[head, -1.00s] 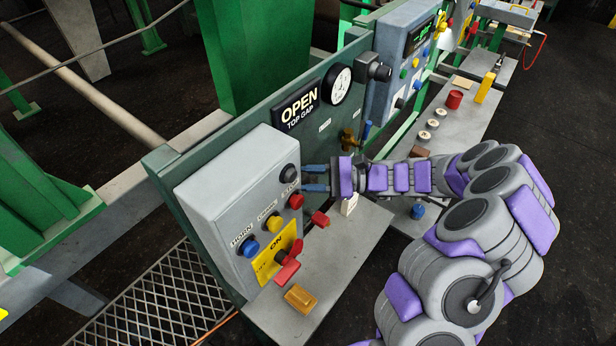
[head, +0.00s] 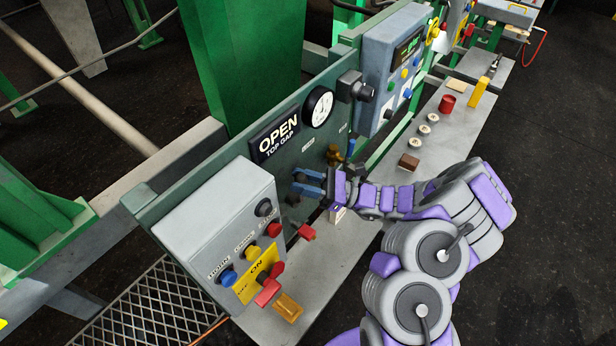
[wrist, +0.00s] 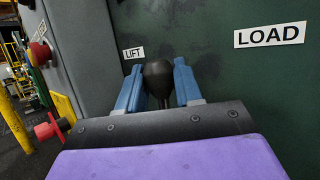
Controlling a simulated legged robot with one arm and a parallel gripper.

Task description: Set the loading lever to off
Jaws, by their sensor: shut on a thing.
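In the wrist view a lever with a black ball knob (wrist: 158,76) stands out from the dark green panel, between a LIFT label (wrist: 134,53) and a LOAD label (wrist: 270,35). My gripper (wrist: 159,85) has its two blue fingers on either side of this knob, shut on it. In the head view my gripper (head: 306,183) is at the green panel, just beyond the grey button box. There the knob is mostly hidden by the fingers. I cannot read an off mark for this lever, nor tell its exact position.
The grey button box (head: 215,215) carries a yellow ON plate with a red switch (head: 268,290). A red handle (head: 306,232) juts out near my gripper. A brass fitting (head: 333,155) sits beyond it. The grey shelf (head: 330,255) runs below, with a brown block (head: 409,162) farther along.

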